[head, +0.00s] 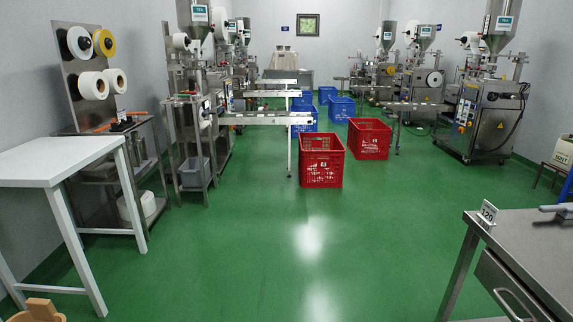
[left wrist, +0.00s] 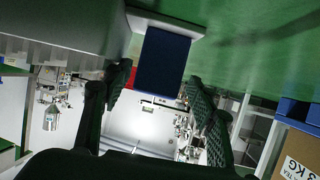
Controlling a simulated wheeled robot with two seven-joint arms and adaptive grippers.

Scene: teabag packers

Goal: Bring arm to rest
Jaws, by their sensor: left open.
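Neither arm nor gripper shows in the head view. In the left wrist view, the two dark ribbed fingers of my left gripper (left wrist: 161,92) stand well apart. The gripper is open, and I see nothing held between the fingers. The room appears upside down in this view, with the green floor at the top and the machines below. My right gripper is in neither view.
A white table (head: 55,163) stands at the left and a steel table (head: 530,245) at the right front. Red crates (head: 321,165) stand mid-room between rows of packing machines (head: 490,110). The green floor (head: 250,240) ahead is clear. A cardboard box (left wrist: 298,152) shows in the wrist view.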

